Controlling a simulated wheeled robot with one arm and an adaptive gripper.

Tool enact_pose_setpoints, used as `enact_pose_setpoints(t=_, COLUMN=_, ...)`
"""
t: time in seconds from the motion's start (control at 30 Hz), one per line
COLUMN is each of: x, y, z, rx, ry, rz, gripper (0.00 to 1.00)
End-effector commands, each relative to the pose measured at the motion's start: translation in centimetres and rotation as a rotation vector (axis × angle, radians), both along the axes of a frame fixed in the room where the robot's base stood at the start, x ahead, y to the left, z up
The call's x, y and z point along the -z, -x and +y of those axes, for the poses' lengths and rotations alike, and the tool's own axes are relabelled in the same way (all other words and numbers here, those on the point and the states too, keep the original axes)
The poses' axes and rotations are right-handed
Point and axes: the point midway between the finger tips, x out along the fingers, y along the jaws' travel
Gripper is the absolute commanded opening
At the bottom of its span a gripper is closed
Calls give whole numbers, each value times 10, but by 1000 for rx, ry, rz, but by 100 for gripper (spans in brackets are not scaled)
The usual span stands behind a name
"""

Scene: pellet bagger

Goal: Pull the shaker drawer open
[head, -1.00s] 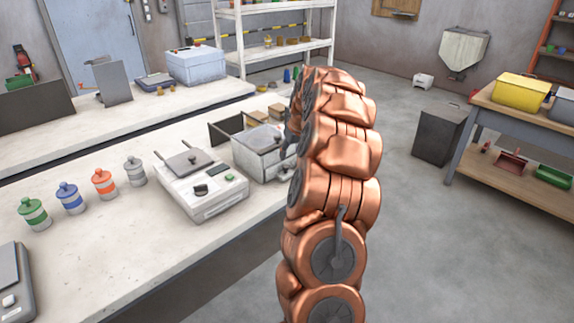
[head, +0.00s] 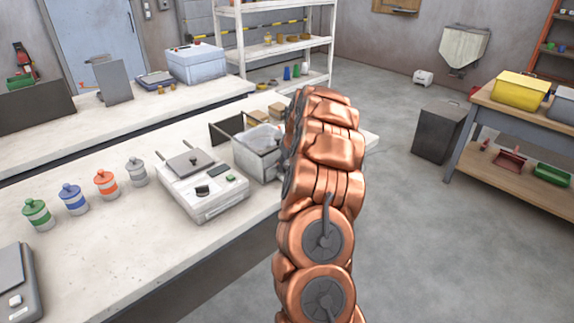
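A pale grey open-topped box (head: 258,152) stands on the bench just left of my copper arm. It looks like the shaker with its drawer, but I cannot make out a separate drawer front or handle. Its right side is hidden behind my arm. My gripper is hidden behind my own arm links, close to the right side of this box. I cannot see its fingers, or whether they touch the box.
A white scale-like device (head: 203,185) with a dark lid sits left of the box. Green, blue, orange and grey jars (head: 105,184) stand further left. Cardboard-coloured blocks (head: 258,117) lie behind the box. The floor right of my arm is clear up to a dark bin (head: 437,133).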

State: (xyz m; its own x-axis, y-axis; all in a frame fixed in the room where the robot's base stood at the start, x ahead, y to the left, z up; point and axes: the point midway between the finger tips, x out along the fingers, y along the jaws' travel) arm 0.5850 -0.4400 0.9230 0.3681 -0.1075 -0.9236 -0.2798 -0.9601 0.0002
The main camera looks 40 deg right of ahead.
Motion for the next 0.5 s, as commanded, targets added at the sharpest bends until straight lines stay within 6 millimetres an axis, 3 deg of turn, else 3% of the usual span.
enact_pose_setpoints(t=0.07, x=0, y=0, z=0, rx=0, ry=0, rz=0, gripper=36)
enact_pose_setpoints(t=0.4, x=0, y=0, z=0, rx=0, ry=0, rz=1, gripper=0)
enact_pose_setpoints(t=0.5, x=0, y=0, z=0, rx=0, ry=0, rz=1, gripper=0)
